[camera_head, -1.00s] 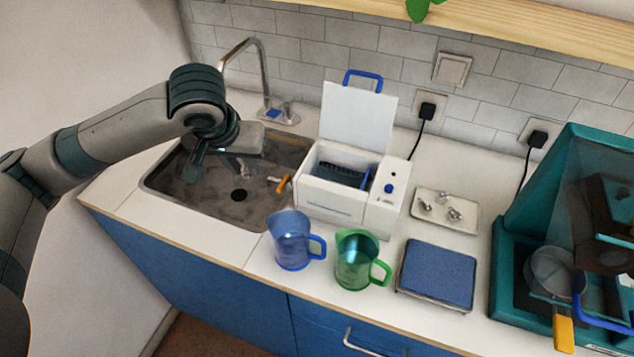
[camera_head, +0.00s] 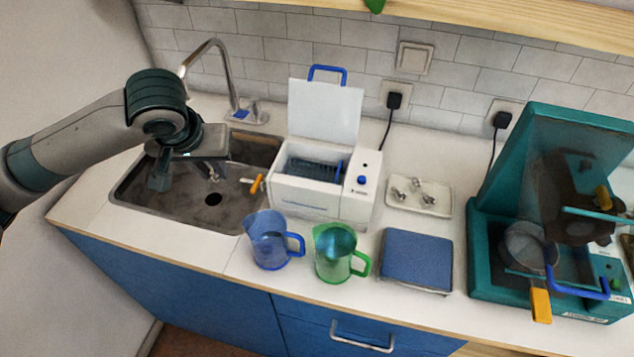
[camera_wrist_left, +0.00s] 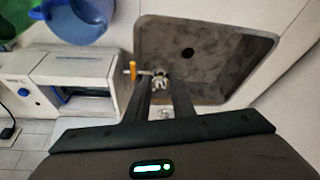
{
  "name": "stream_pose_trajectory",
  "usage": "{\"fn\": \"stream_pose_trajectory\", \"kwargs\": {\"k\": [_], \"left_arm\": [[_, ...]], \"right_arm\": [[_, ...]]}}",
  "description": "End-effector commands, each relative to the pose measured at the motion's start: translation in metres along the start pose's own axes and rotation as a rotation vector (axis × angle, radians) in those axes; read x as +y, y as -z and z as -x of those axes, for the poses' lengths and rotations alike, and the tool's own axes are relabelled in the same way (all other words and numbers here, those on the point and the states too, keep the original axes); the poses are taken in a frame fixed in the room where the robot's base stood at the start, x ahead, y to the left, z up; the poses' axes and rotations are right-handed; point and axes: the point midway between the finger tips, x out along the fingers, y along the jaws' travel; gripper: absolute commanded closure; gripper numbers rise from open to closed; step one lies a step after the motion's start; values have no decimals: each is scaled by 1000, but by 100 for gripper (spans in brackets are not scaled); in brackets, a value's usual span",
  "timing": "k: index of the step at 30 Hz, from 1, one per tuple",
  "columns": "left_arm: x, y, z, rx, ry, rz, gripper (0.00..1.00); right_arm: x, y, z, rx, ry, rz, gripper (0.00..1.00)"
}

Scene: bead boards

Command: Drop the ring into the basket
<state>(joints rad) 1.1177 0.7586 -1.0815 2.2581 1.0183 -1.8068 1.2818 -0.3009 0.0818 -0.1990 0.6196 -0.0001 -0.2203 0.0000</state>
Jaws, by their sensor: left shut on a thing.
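My left gripper (camera_head: 213,168) hangs over the sink, to the left of the white box. It is shut on a small shiny metal ring (camera_wrist_left: 160,79), which shows between its fingertips in the left wrist view; its exact shape is hard to make out. The dark basket (camera_head: 313,168), with a blue handle, sits inside the open-topped white box (camera_head: 320,200). The box's lid (camera_head: 325,110) stands raised at the back. In the left wrist view the box (camera_wrist_left: 75,68) is left of the fingers, apart from them. My right gripper is not in view.
An orange lever (camera_head: 257,184) sticks out from the box's left side over the sink (camera_head: 160,212). A blue jug (camera_head: 268,245) and a green jug (camera_head: 333,260) stand in front. A tray (camera_head: 440,206) of metal parts, a blue pad (camera_head: 415,260) and a teal machine (camera_head: 483,240) are right.

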Motion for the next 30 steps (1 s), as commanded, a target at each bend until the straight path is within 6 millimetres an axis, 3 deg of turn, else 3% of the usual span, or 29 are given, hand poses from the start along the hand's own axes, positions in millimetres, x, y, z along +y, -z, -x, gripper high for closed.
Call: {"fn": "stream_pose_trajectory", "kwargs": {"k": [17, 23, 30], "left_arm": [[6, 4, 3, -1, -2, 1, 99], [30, 22, 13, -6, -9, 5, 99], [86, 53, 32, -12, -15, 7, 99]], "right_arm": [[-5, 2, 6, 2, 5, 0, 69], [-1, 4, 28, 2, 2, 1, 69], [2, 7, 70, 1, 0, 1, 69]]}}
